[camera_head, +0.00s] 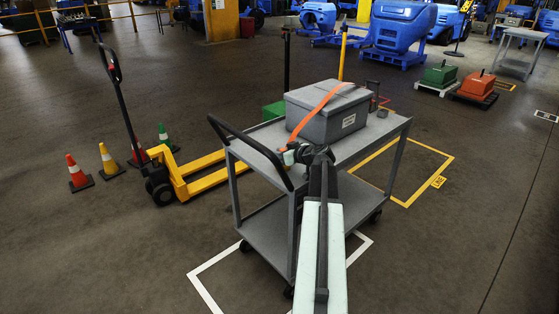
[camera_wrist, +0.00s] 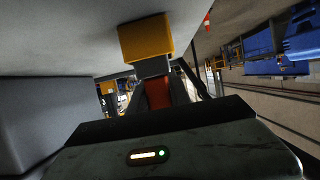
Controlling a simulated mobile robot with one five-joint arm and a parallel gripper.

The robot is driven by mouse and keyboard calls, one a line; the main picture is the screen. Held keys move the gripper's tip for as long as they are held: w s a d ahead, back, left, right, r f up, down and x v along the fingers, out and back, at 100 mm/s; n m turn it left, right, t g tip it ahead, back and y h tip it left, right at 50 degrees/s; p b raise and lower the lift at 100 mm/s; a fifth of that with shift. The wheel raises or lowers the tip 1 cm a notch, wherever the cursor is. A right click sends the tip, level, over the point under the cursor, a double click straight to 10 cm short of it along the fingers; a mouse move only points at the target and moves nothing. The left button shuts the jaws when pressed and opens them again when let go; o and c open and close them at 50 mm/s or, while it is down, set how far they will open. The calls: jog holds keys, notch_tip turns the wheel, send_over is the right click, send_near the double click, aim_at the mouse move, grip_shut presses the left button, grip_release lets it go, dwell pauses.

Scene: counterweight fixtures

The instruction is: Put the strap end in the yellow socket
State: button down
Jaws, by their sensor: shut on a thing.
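A grey lidded box (camera_head: 328,115) sits on the grey cart (camera_head: 372,140), with an orange strap (camera_head: 318,105) running over its lid and down its near left side. My gripper (camera_head: 293,154) is at the cart's near edge, at the lower end of the strap. In the wrist view my gripper (camera_wrist: 158,100) is shut on the orange-red strap end (camera_wrist: 158,92). A grey metal part (camera_wrist: 152,68) lies between the strap end and the yellow socket (camera_wrist: 145,38), directly in line. I cannot tell whether it enters the socket. The socket is not clearly visible in the head view.
The cart's black handle (camera_head: 245,145) rises left of my gripper. The box wall (camera_wrist: 35,125) stands close at left in the wrist view. A yellow pallet jack (camera_head: 195,177) and several cones (camera_head: 108,160) stand left of the cart.

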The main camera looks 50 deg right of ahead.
jog(key=shift+f, duration=0.95)
jog(key=shift+r, duration=0.25)
jog(key=c, duration=1.2)
grip_release()
jog(key=shift+s+r, duration=0.15)
jog(key=shift+s, duration=0.05)
jog(key=p+v, duration=0.4)
jog(key=v, duration=0.6)
jog(key=shift+s+a+r, duration=0.1)
jog(key=shift+s+r, duration=0.05)
jog(key=shift+s, duration=0.1)
jog(key=shift+s+p, duration=0.3)
jog(key=shift+s, duration=0.2)
